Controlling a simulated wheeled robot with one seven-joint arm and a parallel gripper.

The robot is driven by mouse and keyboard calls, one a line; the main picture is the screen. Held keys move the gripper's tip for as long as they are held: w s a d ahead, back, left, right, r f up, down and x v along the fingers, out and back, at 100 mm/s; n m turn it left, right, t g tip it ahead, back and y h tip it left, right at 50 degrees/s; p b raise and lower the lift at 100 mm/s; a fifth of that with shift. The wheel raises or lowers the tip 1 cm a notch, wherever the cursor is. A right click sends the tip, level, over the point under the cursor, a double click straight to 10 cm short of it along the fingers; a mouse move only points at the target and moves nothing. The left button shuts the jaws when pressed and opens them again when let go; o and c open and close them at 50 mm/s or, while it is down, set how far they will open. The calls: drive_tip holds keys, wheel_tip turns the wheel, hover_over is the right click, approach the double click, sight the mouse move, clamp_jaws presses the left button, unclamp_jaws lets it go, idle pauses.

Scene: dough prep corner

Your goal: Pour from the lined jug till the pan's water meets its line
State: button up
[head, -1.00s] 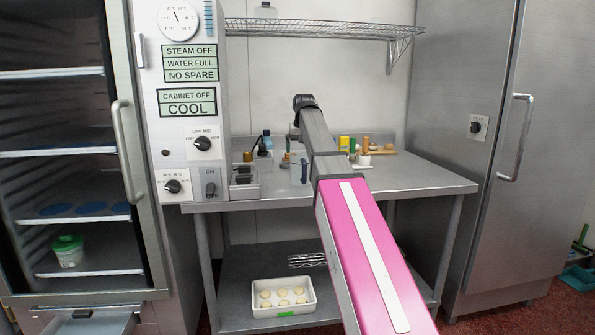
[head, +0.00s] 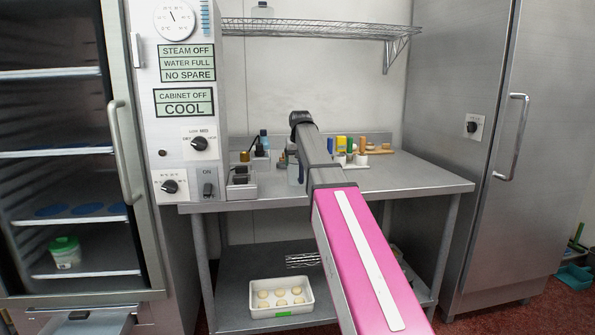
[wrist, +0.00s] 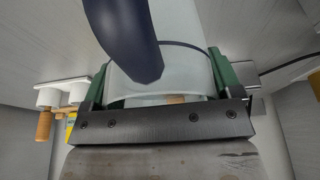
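The lined jug (wrist: 180,25) fills the upper middle of the wrist view. It is pale and translucent, with a dark blue handle (wrist: 122,35) and a thin dark line around it. My gripper (wrist: 160,78) has its green fingers on both sides of the jug and looks shut on it. In the head view a pale part of the jug (head: 295,175) shows beside my arm above the worktop; my arm hides the gripper. A shallow pan or drawer (head: 95,323) juts out under the cabinet at bottom left, cut by the frame. Its water and line cannot be made out.
The steel worktop (head: 420,180) is clear at its right. Small bottles and dark bins (head: 241,190) stand at its left, coloured handled tools (head: 350,147) at the back. A dough tray (head: 281,312) sits on the lower shelf. A wire shelf (head: 310,28) hangs above.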

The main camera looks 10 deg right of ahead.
drive_tip(key=c, duration=0.5)
wheel_tip(320, 180, up, 4)
idle(0.6)
drive_tip(key=shift+s+d, duration=0.1)
